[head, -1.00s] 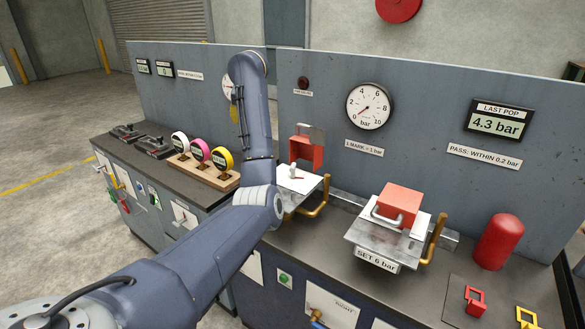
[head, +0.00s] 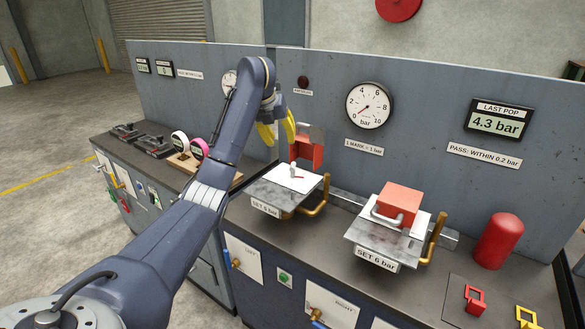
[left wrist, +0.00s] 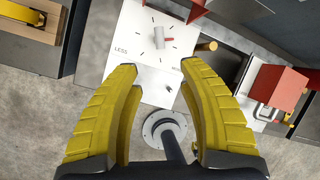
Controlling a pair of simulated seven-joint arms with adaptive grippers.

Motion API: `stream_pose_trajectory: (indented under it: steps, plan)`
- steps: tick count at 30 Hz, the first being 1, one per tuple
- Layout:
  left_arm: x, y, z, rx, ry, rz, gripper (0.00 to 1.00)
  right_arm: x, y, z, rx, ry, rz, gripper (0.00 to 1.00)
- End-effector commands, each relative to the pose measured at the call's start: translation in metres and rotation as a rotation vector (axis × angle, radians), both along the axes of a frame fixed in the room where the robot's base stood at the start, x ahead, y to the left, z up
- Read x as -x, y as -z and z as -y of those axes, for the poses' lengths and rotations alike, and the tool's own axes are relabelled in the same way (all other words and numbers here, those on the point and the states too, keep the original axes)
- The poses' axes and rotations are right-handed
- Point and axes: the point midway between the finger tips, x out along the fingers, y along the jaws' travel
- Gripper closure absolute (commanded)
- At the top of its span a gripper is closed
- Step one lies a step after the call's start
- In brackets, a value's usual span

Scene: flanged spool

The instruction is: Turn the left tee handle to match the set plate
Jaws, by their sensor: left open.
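The left tee handle (head: 293,168) is a small white tee with a red mark beside it, standing on a white dial face on the left station. In the left wrist view the tee handle (left wrist: 159,38) sits among black tick marks, with the word LESS at left. The left set plate (head: 266,207) on the front edge reads SET and a bar value, its digit small. My left gripper (head: 281,136) is open and empty, above and behind the handle, apart from it. In the left wrist view its yellow fingers (left wrist: 158,68) are spread, the dial lying beyond their tips. My right gripper is not in view.
A red cover (head: 307,148) stands raised behind the left dial, close to my fingers. The right station has its red cover (head: 398,202) down. Brass bent pipes (head: 316,200) flank both stations. A gauge (head: 368,106) hangs on the back panel. A red cylinder (head: 498,242) stands at right.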

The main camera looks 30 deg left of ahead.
Motion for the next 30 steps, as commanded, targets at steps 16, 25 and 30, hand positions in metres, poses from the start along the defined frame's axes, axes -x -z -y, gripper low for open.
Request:
stream_pose_trajectory:
  steps: [16,25,30]
  plan:
    - [-0.025,0.051,0.002,0.002,0.003,0.003,0.59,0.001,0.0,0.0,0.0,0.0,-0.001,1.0]
    - [-0.039,0.086,0.002,0.001,0.003,-0.004,0.59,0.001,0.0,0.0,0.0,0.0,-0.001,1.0]
    - [-0.048,0.106,0.002,0.0,0.002,-0.004,0.59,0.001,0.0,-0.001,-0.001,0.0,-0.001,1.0]
